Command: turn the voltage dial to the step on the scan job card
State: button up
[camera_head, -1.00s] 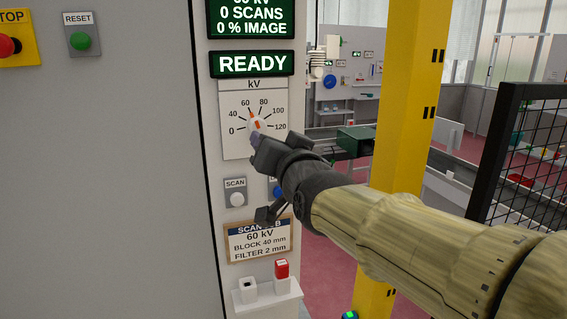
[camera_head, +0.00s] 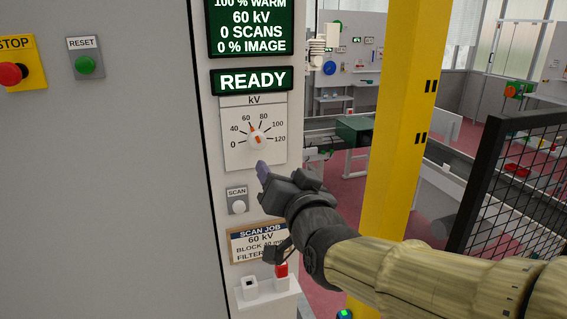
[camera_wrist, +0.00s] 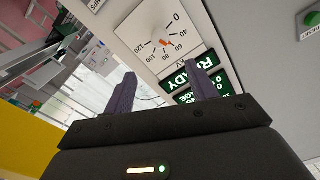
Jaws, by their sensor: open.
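The voltage dial (camera_head: 257,138) is a pale knob with an orange mark on a white kV scale plate; the mark points up and left toward 60. In the wrist view the dial (camera_wrist: 164,42) lies beyond the fingertips, with its mark on the 60 side. The scan job card (camera_head: 250,239) reads 60 kV; my gripper partly hides its lower lines. The display (camera_head: 250,26) also reads 60 kV. My gripper (camera_head: 262,168) is below the dial, apart from it. In the wrist view my gripper (camera_wrist: 161,76) is open, with nothing between its fingers.
A READY sign (camera_head: 252,81) is above the dial. A SCAN button (camera_head: 239,207) sits just left of my gripper. A small shelf (camera_head: 266,294) with a red-topped item is below. A yellow post (camera_head: 400,120) and black mesh fence (camera_head: 515,190) stand to the right.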

jog(key=s+p, duration=0.1)
jog(key=p, duration=0.2)
jog(key=shift+s+d+r, duration=0.1)
jog(key=shift+s+d, duration=0.05)
dwell(0.3)
jog(key=s+d+f+n+g+h, duration=0.1)
jog(key=d+f+g+h, duration=0.2)
jog(key=f, duration=0.5)
jog(key=d+f+g, duration=0.3)
jog(key=f+g, duration=0.1)
jog(key=f, duration=0.5)
jog(key=s+d+f+g+h, duration=0.2)
jog(key=s+d+f+g, duration=0.5)
jog(key=s+f, duration=0.2)
jog(key=shift+s+f+n+g, duration=0.35)
jog(key=shift+f+n+g, duration=0.05)
jog(key=shift+f, duration=0.55)
jog(key=shift+c, duration=0.3)
